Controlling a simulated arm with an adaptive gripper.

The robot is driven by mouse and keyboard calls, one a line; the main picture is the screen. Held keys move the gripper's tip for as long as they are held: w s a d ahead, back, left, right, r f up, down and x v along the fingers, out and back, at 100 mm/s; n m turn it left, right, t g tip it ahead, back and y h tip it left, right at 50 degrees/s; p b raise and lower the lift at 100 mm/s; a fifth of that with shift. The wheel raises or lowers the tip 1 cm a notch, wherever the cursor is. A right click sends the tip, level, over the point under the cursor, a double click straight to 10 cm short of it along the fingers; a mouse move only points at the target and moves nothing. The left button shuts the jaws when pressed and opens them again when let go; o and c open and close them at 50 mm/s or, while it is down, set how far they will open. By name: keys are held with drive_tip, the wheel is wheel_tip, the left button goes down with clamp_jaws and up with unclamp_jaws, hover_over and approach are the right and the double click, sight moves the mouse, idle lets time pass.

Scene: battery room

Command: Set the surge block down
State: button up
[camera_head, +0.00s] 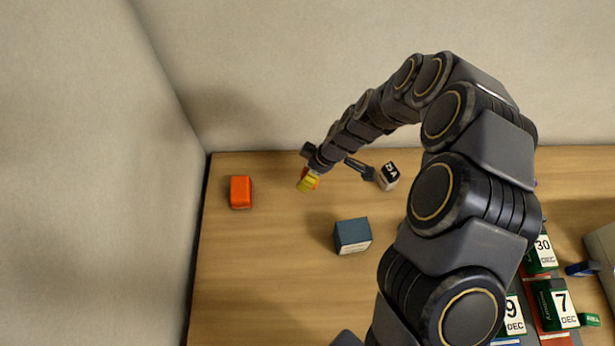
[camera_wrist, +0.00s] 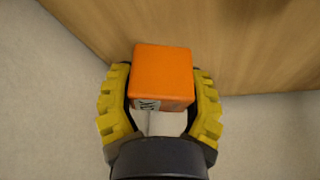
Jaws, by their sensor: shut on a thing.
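My gripper (camera_head: 308,181) is near the back of the wooden table, its yellow fingers pointing down. In the wrist view my gripper (camera_wrist: 162,82) is shut on an orange block, the surge block (camera_wrist: 163,72), with one finger on each side. A pale label with dark letters and a whitish part show on the block's near side. In the head view only a sliver of orange shows at the fingers. I cannot tell whether the block touches the table.
The wooden table (camera_head: 270,280) has free room at the left front. A second orange block (camera_head: 241,192) lies left of my gripper. A dark blue box (camera_head: 352,236) stands in front, a black-and-white block (camera_head: 388,176) to the right. Green dated boxes (camera_head: 556,303) stand at the right.

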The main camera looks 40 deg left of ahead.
drive_tip(key=shift+w+a+f, duration=0.35)
drive_tip(key=shift+a+f, duration=0.1)
drive_tip(key=shift+f, duration=1.75)
drive_tip(key=shift+s+f, duration=0.1)
drive_tip(key=shift+f, duration=0.05)
drive_tip(key=o, duration=1.1)
drive_tip(key=v, duration=1.2)
drive_tip(key=shift+d+r, duration=0.1)
drive_tip(key=shift+r, duration=0.1)
